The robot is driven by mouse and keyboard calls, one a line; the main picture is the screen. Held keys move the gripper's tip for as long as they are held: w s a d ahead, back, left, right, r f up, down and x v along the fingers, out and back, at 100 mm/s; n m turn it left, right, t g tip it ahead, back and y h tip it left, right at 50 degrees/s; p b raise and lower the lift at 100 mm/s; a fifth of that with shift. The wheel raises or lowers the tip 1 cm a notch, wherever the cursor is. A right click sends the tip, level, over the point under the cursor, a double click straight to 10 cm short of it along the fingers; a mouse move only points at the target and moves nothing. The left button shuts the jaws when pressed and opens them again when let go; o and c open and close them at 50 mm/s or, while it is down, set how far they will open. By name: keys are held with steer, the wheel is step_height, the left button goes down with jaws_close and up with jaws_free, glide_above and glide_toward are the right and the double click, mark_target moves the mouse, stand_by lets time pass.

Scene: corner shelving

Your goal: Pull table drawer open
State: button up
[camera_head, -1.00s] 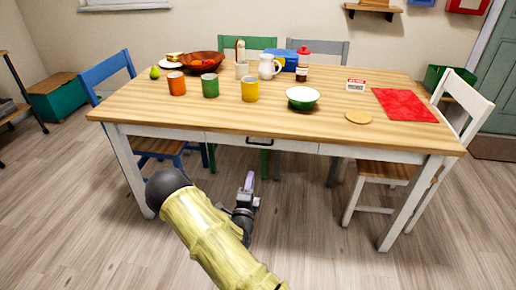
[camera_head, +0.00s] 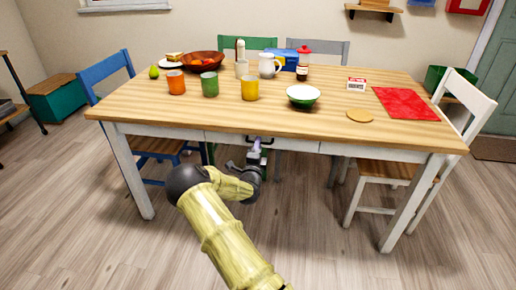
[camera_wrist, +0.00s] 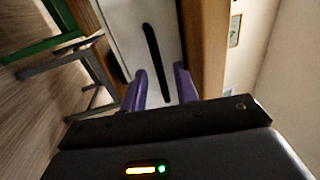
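The wooden table (camera_head: 330,120) has a white drawer front (camera_head: 296,146) under its near edge, level with the apron, so the drawer looks closed. In the wrist view the drawer front (camera_wrist: 130,32) shows a long dark handle (camera_wrist: 151,47). My gripper (camera_head: 257,145) is right in front of the handle, which it mostly hides in the head view. In the wrist view my gripper (camera_wrist: 161,88) has its two purple fingers apart, one on each side of the handle's lower end in the picture. Whether they touch the handle I cannot tell.
A white chair (camera_head: 380,171) stands at the table's right end and a blue chair (camera_head: 107,72) at its left. A green bowl (camera_head: 303,96), a yellow cup (camera_head: 250,89) and other items stand on the tabletop. The floor before the table is clear.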

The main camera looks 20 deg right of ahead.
steer(key=shift+w+d+r, duration=0.1)
steer(key=shift+w, duration=0.05)
steer(key=shift+c, duration=0.4)
jaws_close()
